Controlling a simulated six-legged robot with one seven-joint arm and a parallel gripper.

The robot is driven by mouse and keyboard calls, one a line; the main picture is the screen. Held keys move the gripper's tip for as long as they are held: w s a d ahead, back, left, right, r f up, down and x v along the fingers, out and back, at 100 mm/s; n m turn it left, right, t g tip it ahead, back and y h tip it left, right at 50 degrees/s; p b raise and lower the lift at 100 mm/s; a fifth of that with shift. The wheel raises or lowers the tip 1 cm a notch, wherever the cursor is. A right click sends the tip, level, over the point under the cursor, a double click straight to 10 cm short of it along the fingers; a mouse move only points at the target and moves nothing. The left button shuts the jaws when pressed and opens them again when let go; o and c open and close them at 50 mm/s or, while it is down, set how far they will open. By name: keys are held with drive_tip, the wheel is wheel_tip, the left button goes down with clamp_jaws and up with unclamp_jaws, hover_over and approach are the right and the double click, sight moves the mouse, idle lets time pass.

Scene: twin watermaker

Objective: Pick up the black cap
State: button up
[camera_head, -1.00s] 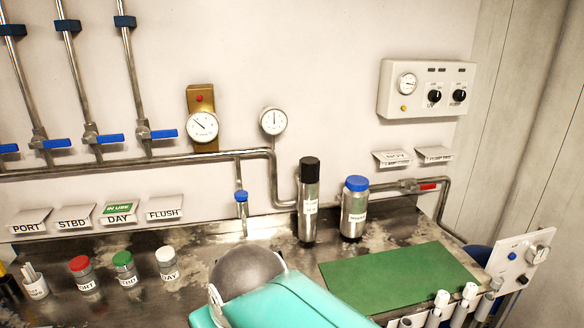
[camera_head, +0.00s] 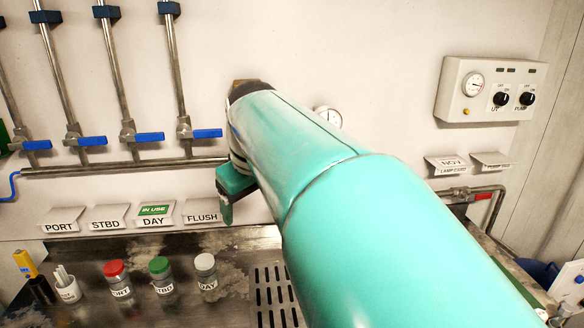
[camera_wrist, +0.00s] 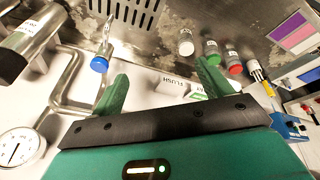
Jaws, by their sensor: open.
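The black cap (camera_wrist: 10,66) shows at the left edge of the wrist view, partly cut off, on the end of a tall metal cylinder (camera_wrist: 40,32). In the head view my arm hides the cap and its cylinder. My gripper (camera_wrist: 162,78) is open with nothing between its green fingers. The cap lies well to the left of both fingers in the wrist view, apart from them. In the head view one finger of my gripper (camera_head: 228,200) shows in front of the wall, near the FLUSH label.
Jars with red (camera_head: 114,268), green (camera_head: 159,264) and white (camera_head: 205,261) lids stand on the steel counter. Blue-handled valves (camera_head: 200,133) and pipes line the wall. A blue-topped fitting (camera_wrist: 99,64) and a gauge (camera_wrist: 18,146) are near my gripper in the wrist view.

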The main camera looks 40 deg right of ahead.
drive_tip(key=w+d+r+n+y, duration=0.1)
drive_tip(key=w+d+r, duration=0.1)
drive_tip(key=d, duration=0.8)
drive_tip(key=w+d+r, duration=0.2)
drive_tip(key=d+r, duration=0.1)
drive_tip(key=d, duration=0.7)
drive_tip(key=s+d+y, duration=0.1)
drive_tip(key=s+d, duration=0.3)
drive_tip(key=d, duration=0.5)
drive_tip(key=s+d, duration=0.4)
drive_tip(key=d, duration=0.5)
drive_tip(key=shift+n, duration=0.4)
drive_tip(key=x, duration=0.7)
drive_tip(key=shift+w+a+f, duration=0.15)
drive_tip(key=shift+w+a, duration=0.05)
drive_tip(key=shift+w, duration=0.05)
drive_tip(key=shift+t, duration=0.3)
drive_tip(key=shift+x, duration=3.15)
drive_tip(key=shift+w, duration=0.2)
drive_tip(key=c, duration=1)
